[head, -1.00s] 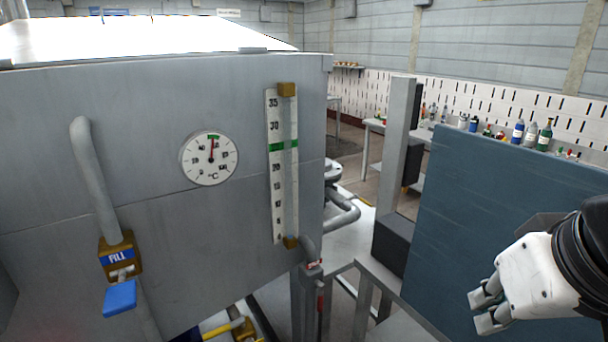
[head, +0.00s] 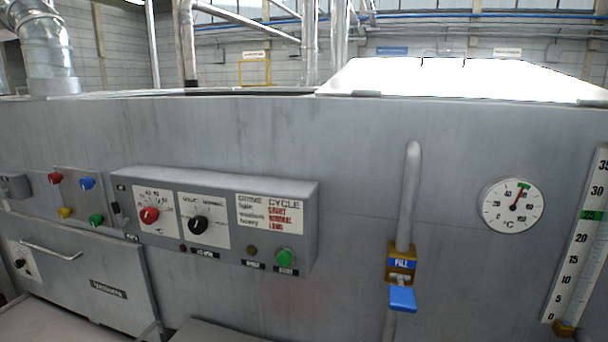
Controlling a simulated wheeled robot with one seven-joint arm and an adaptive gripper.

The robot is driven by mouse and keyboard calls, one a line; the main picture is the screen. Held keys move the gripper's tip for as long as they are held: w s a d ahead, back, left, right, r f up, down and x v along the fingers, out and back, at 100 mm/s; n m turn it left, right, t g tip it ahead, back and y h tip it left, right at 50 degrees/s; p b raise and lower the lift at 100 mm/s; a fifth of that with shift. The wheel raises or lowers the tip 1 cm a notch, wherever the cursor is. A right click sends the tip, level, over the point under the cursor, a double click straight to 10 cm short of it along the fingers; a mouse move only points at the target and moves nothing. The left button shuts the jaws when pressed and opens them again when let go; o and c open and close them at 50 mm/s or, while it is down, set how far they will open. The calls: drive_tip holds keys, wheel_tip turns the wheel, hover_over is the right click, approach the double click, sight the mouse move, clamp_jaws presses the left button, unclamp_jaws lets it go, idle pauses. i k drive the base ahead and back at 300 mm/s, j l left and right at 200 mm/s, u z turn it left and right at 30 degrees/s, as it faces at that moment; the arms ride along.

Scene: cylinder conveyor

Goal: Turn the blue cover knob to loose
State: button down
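A small blue knob (head: 88,183) sits at the upper right of a square grey plate on the machine's front, at the far left of the head view. A red knob (head: 55,178) is to its left, a yellow knob (head: 66,213) is below left and a green knob (head: 96,220) is just below. The blue knob is too small to read its setting, and no loose or tight marking is legible. A blue FILL valve handle (head: 402,298) is a separate blue part to the right. My gripper is out of view.
A control box (head: 300,190) with a red dial (head: 149,215), a black dial (head: 197,225) and a green button (head: 285,257) juts out right of the knobs. A drawer-like panel (head: 110,270) with a bar handle is below them. A temperature gauge (head: 513,206) is at right.

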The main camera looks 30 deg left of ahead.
sight(86, 184)
drive_tip(key=u, duration=2.3)
drive_tip(key=j, duration=0.9)
drive_tip(key=i+j, duration=0.15)
drive_tip(key=j, duration=0.2)
drive_tip(key=i+j+z, duration=0.15)
drive_tip(key=j, duration=0.25)
drive_tip(key=i+j, duration=0.15)
drive_tip(key=j, duration=0.2)
drive_tip(key=i+j+z, duration=0.1)
drive_tip(key=j, duration=0.3)
drive_tip(key=i+j, duration=0.2)
drive_tip(key=j, duration=0.2)
drive_tip(key=i+j+z, duration=0.15)
drive_tip(key=j, duration=0.6)
drive_tip(key=i+j+z, duration=0.15)
drive_tip(key=i+j, duration=0.2)
drive_tip(key=i, duration=0.2)
drive_tip(key=i+j+z, duration=0.15)
drive_tip(key=i+j, duration=0.3)
drive_tip(key=i, duration=0.45)
